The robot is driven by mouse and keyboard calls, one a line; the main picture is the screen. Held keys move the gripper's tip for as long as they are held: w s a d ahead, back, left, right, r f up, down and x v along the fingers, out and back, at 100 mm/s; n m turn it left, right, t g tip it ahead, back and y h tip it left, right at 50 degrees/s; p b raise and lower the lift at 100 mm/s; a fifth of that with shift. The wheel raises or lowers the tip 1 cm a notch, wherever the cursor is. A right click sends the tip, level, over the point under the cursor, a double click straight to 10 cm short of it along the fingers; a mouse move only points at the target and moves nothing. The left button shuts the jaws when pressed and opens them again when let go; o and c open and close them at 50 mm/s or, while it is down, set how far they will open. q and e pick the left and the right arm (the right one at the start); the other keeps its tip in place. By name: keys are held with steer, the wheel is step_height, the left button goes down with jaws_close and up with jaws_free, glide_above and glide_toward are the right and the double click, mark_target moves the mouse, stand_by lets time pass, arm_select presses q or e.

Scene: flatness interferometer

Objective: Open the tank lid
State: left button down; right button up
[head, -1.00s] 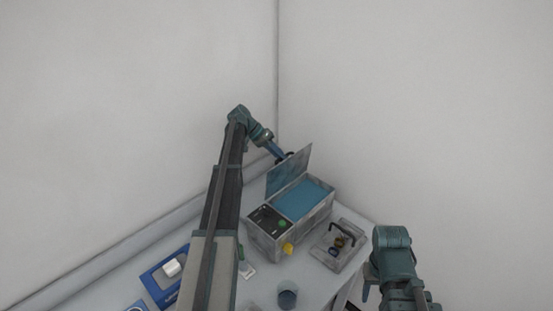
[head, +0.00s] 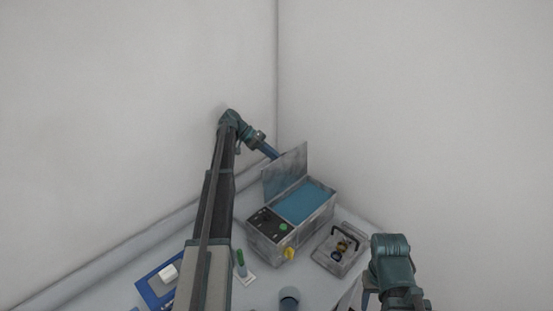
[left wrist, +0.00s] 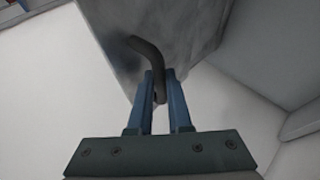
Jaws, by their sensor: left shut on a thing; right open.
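The grey tank (head: 285,232) stands on the table with blue liquid (head: 304,202) showing inside. Its lid (head: 286,172) stands raised and steeply tilted along the tank's left back side. In the left wrist view the lid (left wrist: 185,35) fills the top, with a dark curved handle (left wrist: 148,52) on it. My left gripper (left wrist: 160,95) is shut on this handle. In the head view its fingertips are hidden behind the lid. My right gripper (head: 367,294) is open and empty at the lower right, away from the tank; its fingers are only partly visible.
A tray with a handle (head: 340,255) holding small parts stands right of the tank. A cup (head: 289,298), a small green-topped item (head: 240,262) and a blue mat with a white block (head: 167,274) lie in front. Walls close in behind the table.

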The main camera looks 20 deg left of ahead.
arm_select(q)
steer(key=c, duration=0.8)
jaws_free()
steer(key=shift+w+d+f, duration=0.1)
steer(key=shift+c, duration=0.2)
steer(key=shift+r+p, duration=0.85)
step_height(320, 180, up, 2)
steer(key=shift+p, duration=1)
steer(key=s+d, duration=0.3)
steer(key=s, duration=0.4)
steer(key=s+d+r+p, duration=0.1)
steer(key=s+d, duration=0.3)
steer(key=s, duration=0.3)
steer(key=shift+s+r, duration=0.2)
steer(key=shift+s, duration=0.05)
